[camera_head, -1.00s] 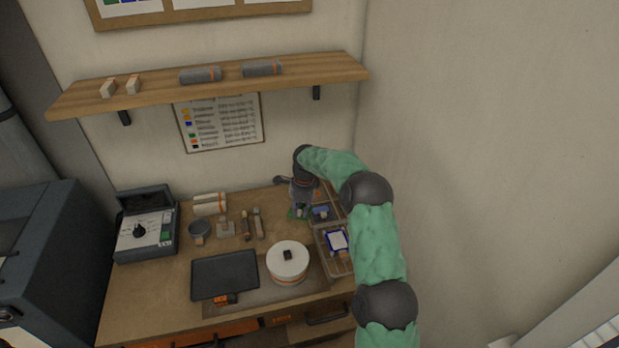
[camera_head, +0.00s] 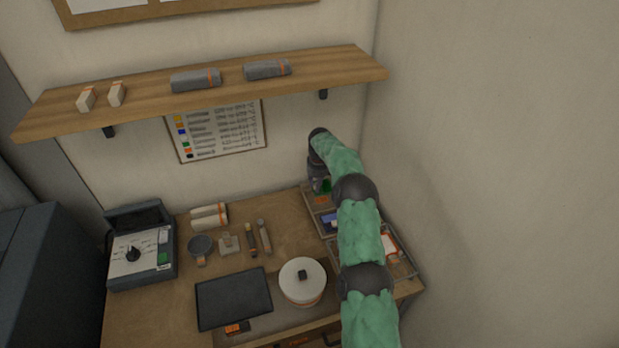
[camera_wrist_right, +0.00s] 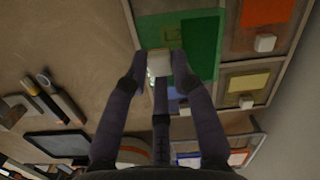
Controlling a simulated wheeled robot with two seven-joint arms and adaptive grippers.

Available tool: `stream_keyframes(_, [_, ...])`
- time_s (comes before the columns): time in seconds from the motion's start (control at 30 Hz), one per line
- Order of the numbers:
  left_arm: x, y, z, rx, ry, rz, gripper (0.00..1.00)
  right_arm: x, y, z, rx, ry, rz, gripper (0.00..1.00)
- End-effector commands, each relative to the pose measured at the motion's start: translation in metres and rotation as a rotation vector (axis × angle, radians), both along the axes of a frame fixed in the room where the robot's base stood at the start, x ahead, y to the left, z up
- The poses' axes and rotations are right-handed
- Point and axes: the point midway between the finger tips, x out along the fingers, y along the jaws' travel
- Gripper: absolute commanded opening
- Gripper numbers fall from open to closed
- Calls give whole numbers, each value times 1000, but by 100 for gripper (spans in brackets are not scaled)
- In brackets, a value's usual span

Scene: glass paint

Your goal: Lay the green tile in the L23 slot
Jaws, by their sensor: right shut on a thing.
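The green tile (camera_wrist_right: 204,42) shows in the right wrist view, with a pale knob (camera_wrist_right: 159,64) on it. My right gripper (camera_wrist_right: 158,62) is shut on this knob, and the tile covers part of the tray behind it. In the head view the green tile (camera_head: 326,186) is a small patch beside my right gripper (camera_head: 319,185), over the far end of the tray (camera_head: 308,207). My left gripper is not in view.
The tray compartments hold an orange tile (camera_wrist_right: 267,10), a yellow tile (camera_wrist_right: 248,82) and a blue tile (camera_head: 329,222). A second tray (camera_head: 412,272) is nearer. A white round pot (camera_head: 303,282) and a dark panel (camera_head: 234,298) stand left. The wall is close on the right.

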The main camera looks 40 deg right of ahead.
Motion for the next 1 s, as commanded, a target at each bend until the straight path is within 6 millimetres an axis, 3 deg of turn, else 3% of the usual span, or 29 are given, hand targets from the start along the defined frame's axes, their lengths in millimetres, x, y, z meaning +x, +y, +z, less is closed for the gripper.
stream_keyframes(0.27, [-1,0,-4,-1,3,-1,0,-1,0,-13,1,2,0,0])
stream_keyframes(0.73, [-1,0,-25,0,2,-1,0,-1,0,-59,1,1,0,0])
stream_keyframes(1.0, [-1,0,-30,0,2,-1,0,0,0,-66,0,0,0,0])
